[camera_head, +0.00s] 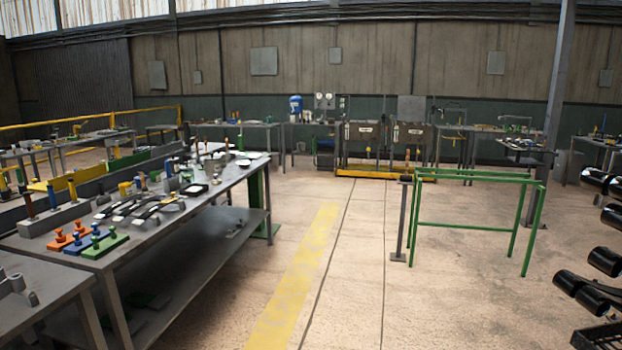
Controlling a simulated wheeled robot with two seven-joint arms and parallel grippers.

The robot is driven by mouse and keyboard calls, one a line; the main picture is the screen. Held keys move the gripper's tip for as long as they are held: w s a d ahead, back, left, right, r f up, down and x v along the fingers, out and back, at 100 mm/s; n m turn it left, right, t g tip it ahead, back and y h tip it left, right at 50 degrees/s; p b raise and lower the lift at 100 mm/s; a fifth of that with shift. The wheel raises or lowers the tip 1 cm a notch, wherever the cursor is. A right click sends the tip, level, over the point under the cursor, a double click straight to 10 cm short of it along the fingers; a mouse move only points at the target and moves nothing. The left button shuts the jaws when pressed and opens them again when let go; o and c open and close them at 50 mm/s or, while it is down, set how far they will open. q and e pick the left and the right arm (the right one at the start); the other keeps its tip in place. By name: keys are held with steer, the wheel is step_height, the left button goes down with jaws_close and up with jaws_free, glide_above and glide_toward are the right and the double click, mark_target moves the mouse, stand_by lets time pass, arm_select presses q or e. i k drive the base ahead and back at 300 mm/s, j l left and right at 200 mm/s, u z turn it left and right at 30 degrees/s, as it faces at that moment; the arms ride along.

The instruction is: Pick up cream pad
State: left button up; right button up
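Neither of my grippers is in the head view. I cannot single out a cream pad with certainty. A small pale flat piece (243,163) lies near the far end of the long grey workbench (232,186) on the left. Another pale piece on a dark base (194,190) lies nearer, about midway along the bench. Both are too small to tell their exact colour or shape.
Orange, blue and green blocks with knobs (104,244) and several dark curved parts stand on the bench's near half. A green frame (475,223) stands right of centre. Black cylinders (605,260) on a rack edge in at right.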

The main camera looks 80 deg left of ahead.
mark_target(216, 181)
steer(key=u, duration=3.35)
steer(key=i+z, duration=0.35)
steer(key=i, duration=0.95)
